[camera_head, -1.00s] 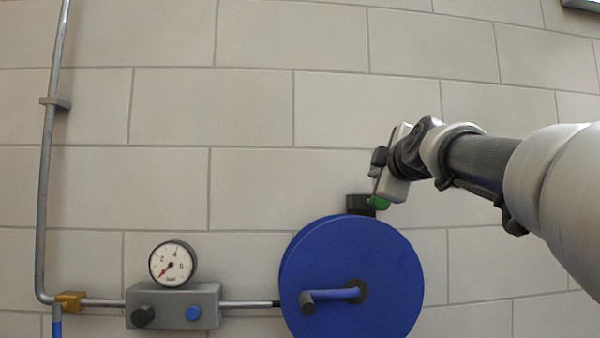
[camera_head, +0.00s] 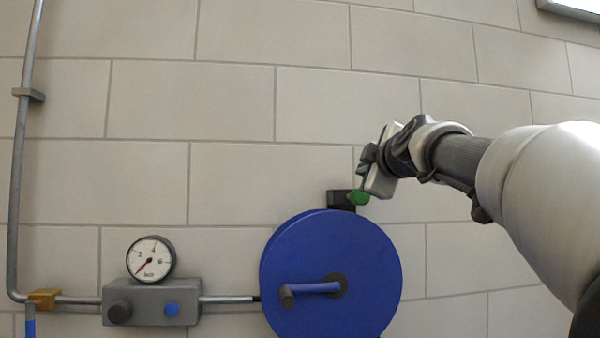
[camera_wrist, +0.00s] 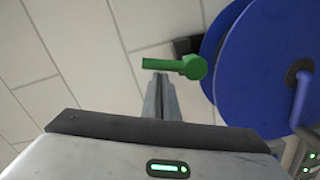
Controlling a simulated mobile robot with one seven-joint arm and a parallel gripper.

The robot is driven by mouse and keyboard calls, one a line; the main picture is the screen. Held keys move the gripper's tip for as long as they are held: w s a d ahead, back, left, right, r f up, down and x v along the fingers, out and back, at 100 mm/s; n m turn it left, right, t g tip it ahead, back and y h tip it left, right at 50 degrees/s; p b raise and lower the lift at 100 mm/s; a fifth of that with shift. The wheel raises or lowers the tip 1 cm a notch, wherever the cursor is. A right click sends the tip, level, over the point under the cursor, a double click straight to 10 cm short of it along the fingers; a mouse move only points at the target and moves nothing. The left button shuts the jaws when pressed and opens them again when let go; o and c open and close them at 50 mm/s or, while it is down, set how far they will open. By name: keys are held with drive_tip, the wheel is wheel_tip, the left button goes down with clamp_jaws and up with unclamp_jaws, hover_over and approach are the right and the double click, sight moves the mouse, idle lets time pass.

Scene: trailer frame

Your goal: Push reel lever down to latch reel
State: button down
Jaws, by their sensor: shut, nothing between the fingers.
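The blue reel (camera_head: 360,255) is mounted on the wall at the lower middle of the head view; part of it shows at the right of the wrist view (camera_wrist: 255,75). The green lever (camera_head: 358,198) is at the black block (camera_head: 340,200) above the reel. In the wrist view the lever (camera_wrist: 178,65) is a green bar with a rounded knob, lying across the picture just beyond my fingertips. My gripper (camera_wrist: 160,82) is shut and empty. Its fingertips are at the lever, overlapping its lower edge in the picture; I cannot tell whether they touch it.
A grey box (camera_head: 152,302) with a pressure gauge (camera_head: 151,259) above it is left of the reel. A pipe (camera_head: 15,200) runs up the wall at far left. The reel's blue crank handle (camera_head: 312,288) sticks out from its face.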

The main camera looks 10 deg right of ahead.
drive_tip(key=shift+d+m+b, duration=0.25)
drive_tip(key=shift+m+b, duration=0.05)
drive_tip(key=d+f+m+y+b, duration=0.1)
drive_tip(key=d+f+m+b, duration=0.2)
drive_tip(key=m, duration=0.9)
drive_tip(key=shift+d+f+m+b, duration=0.3)
drive_tip(key=shift+d+f+b, duration=0.05)
drive_tip(key=shift+d+b, duration=0.8)
wheel_tip(320, 180, up, 5)
drive_tip(key=p, duration=0.4)
drive_tip(key=s+b, duration=0.3)
drive_tip(key=s, duration=0.7)
drive_tip(key=shift+s+f, duration=0.3)
drive_tip(key=shift+s, duration=0.1)
